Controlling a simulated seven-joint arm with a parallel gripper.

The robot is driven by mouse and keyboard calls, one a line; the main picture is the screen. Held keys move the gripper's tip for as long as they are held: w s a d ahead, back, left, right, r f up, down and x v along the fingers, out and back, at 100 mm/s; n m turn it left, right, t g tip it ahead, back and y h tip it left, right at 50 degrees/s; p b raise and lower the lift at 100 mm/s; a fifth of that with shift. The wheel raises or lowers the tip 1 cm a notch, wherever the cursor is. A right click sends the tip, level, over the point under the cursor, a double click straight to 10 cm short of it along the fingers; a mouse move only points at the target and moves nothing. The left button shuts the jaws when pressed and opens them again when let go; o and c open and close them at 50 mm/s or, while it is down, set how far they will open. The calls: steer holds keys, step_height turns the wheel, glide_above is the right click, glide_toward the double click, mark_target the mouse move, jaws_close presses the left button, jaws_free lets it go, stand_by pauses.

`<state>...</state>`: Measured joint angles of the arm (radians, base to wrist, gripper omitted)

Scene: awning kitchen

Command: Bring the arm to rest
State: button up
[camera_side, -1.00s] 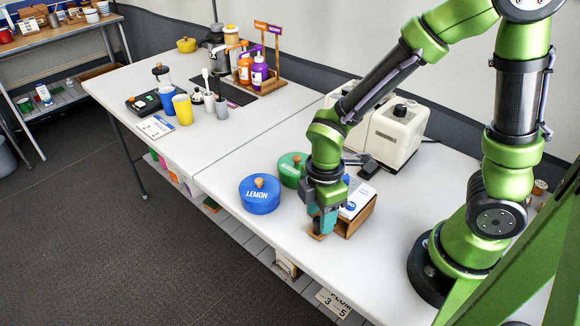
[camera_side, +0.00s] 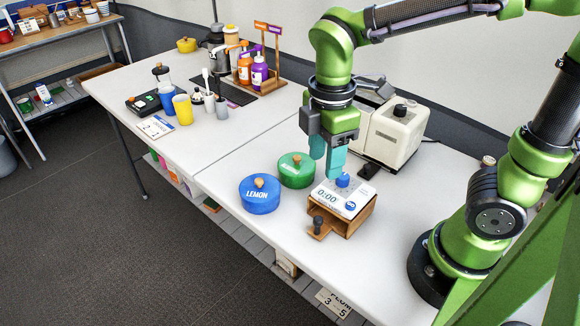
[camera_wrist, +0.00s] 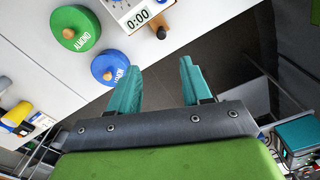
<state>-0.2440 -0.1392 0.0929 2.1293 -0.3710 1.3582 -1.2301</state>
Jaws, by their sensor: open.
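My green arm ends in my gripper (camera_side: 327,160), which has teal fingers. In the side view it hangs above the table, fingers pointing down, just behind and above a wooden box with a white top that reads 0:00 (camera_side: 341,200). In the wrist view the two fingers (camera_wrist: 155,90) stand apart with nothing between them. The box has a blue knob (camera_side: 343,180) on top and a small wooden piece with a dark knob (camera_side: 318,222) at its front. The 0:00 display also shows at the top of the wrist view (camera_wrist: 138,18).
A blue LEMON pot (camera_side: 260,197) and a green pot (camera_side: 297,172) stand left of the box. A cream machine (camera_side: 392,135) stands behind. Cups (camera_side: 183,109), bottles (camera_side: 259,75) and a sign rack fill the far table. The white tabletop between is clear.

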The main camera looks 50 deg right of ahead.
steer(key=shift+r, duration=0.85)
steer(key=s+d+r+m+t+y, duration=0.2)
steer(key=d+m+t, duration=0.4)
steer(key=m, duration=1.1)
steer(key=shift+s+r+t, duration=0.4)
steer(key=shift+r+t, duration=0.15)
steer(key=shift+t, duration=0.05)
